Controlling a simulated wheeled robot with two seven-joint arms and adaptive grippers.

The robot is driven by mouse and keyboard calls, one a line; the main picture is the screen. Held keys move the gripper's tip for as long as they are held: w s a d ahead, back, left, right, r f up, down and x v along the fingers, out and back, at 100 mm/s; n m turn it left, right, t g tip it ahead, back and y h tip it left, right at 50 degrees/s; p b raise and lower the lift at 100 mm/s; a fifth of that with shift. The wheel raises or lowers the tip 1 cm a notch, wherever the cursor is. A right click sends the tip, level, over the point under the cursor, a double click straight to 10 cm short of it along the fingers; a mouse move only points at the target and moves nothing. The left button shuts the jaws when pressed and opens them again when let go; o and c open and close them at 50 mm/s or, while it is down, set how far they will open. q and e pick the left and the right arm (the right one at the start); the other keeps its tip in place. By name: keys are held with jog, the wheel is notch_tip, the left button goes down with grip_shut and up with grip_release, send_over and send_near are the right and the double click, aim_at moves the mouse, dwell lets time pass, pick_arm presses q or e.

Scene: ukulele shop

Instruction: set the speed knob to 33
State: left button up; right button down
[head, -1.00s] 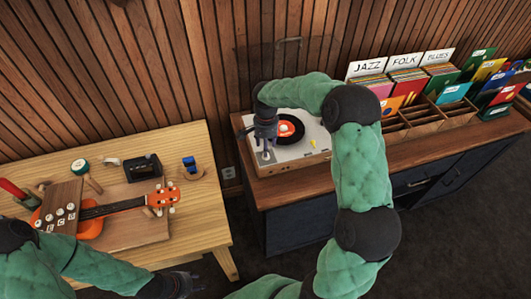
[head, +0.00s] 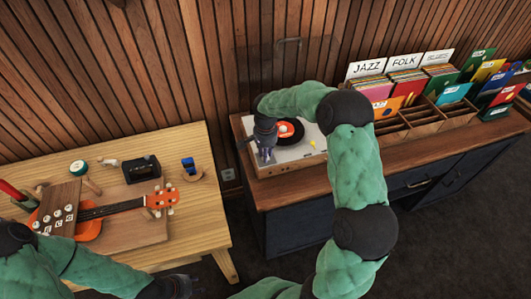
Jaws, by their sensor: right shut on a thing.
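The record player (head: 290,155) stands on the dark wood-topped cabinet, with a black record with an orange label (head: 289,131) on its platter. My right gripper (head: 264,155) points down over the left front part of the player's deck. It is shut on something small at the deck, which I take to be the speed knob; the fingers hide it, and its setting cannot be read. My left gripper (head: 182,288) is low in the view near the front edge of the workbench, away from the player; its fingers are too dark and small to read.
The wooden workbench (head: 205,225) on the left carries an orange ukulele (head: 90,229), a black box (head: 142,168) and small tools. Record bins (head: 425,118) with JAZZ and FOLK cards stand right of the player. A floor gap separates bench and cabinet (head: 300,225).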

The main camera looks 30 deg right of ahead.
jog(key=shift+n, duration=0.4)
jog(key=n+p, duration=0.1)
jog(key=n, duration=0.1)
jog(key=shift+n, duration=0.4)
jog(key=n+p, duration=0.1)
jog(key=n, duration=0.2)
jog(key=shift+n+p, duration=0.35)
jog(key=shift+n, duration=0.05)
jog(key=n+p, duration=0.2)
jog(key=n, duration=0.4)
jog(key=shift+n, duration=0.4)
jog(key=c, duration=1)
grip_release()
